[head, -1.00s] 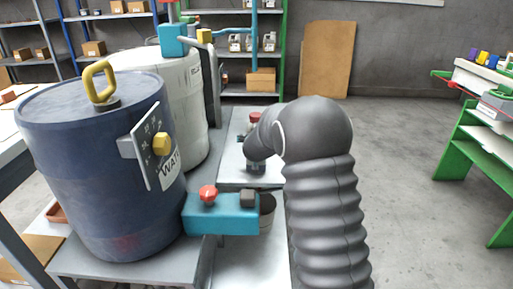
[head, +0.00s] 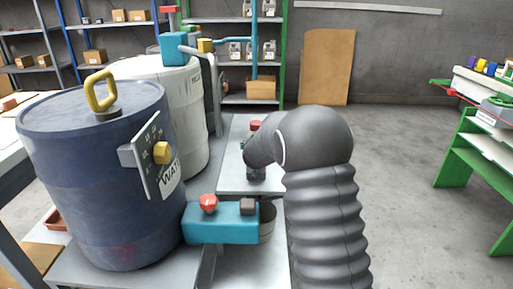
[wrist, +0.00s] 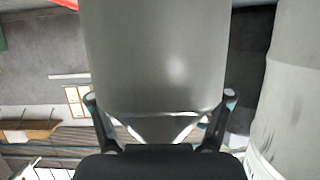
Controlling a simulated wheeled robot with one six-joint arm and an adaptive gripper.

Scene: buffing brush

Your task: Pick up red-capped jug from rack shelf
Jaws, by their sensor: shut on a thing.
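A small red cap (head: 256,124) shows in the head view just behind my arm's elbow, above the grey bench top; my arm hides most of what is below it. In the wrist view a large smooth grey body, which I take to be the jug (wrist: 155,55), fills the middle between my fingers. My gripper (wrist: 160,97) is shut on it, with one finger against each side. Its cap is not visible in the wrist view. In the head view my gripper is mostly hidden behind my arm, and I cannot tell whether the jug touches the bench.
A blue drum (head: 95,185) and a white drum (head: 180,110) stand left of my arm. A teal block with a red knob (head: 222,222) juts out in front of the bench. Shelving (head: 252,95) stands behind. A green rack (head: 470,150) is at right, with open floor (head: 400,190) between.

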